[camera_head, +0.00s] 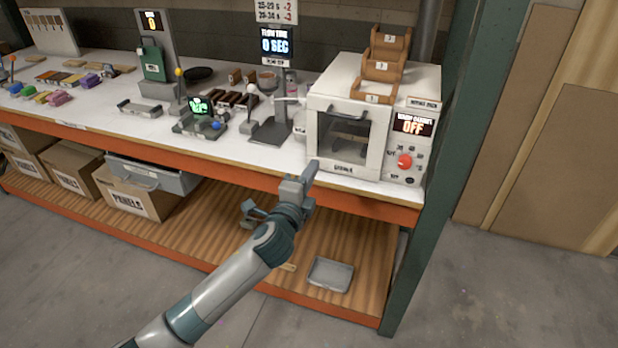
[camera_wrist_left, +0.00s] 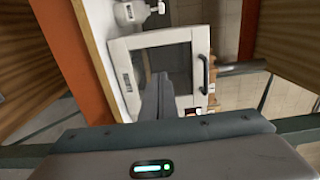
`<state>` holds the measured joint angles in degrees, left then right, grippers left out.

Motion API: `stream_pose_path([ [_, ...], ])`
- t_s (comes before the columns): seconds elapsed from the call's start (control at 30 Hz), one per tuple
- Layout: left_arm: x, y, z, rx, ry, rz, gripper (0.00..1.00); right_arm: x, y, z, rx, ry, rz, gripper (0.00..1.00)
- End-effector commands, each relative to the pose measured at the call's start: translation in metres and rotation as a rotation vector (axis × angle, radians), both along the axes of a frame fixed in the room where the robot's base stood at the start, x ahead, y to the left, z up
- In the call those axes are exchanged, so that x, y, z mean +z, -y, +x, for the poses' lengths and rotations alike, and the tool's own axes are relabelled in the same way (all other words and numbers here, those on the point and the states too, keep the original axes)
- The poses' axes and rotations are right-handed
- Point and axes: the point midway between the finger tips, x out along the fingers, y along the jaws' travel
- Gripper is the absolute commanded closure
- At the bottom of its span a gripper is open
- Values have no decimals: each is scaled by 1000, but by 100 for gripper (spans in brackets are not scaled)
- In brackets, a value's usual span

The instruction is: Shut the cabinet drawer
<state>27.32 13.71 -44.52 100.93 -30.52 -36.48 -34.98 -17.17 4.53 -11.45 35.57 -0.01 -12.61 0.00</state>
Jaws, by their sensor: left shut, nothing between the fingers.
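A grey metal drawer (camera_head: 152,175) hangs under the bench top at the left and sticks out past the front edge, so it stands open. My left gripper (camera_head: 302,182) is well to the right of it, in front of the bench's orange edge and below the white oven's door. Its fingers are shut with nothing between them. In the left wrist view the shut fingers (camera_wrist_left: 157,95) point toward the oven door, with a visible gap I cannot measure. The drawer does not show clearly in that view. My right gripper is not in view.
The white oven (camera_head: 345,140) with a window door stands at the bench's right end; its dark handle (camera_wrist_left: 205,74) shows in the wrist view. Cardboard boxes (camera_head: 135,195) and a grey tray (camera_head: 330,274) rest on the wooden lower shelf. A green post (camera_head: 425,190) bounds the right.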

Motion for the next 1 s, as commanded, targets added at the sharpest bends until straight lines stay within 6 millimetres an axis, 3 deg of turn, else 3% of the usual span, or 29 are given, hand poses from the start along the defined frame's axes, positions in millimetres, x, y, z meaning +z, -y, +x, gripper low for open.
stream_pose_path([
  [0.23,0,-5,-16,0,0,0,100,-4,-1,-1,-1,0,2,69],
  [0.77,-1,-6,-17,0,-1,-1,100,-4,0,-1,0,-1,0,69],
  [0.87,-7,-7,-16,3,-15,-6,100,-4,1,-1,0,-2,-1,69],
  [1.0,-37,-15,-13,20,-72,-28,100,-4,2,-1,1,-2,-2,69],
])
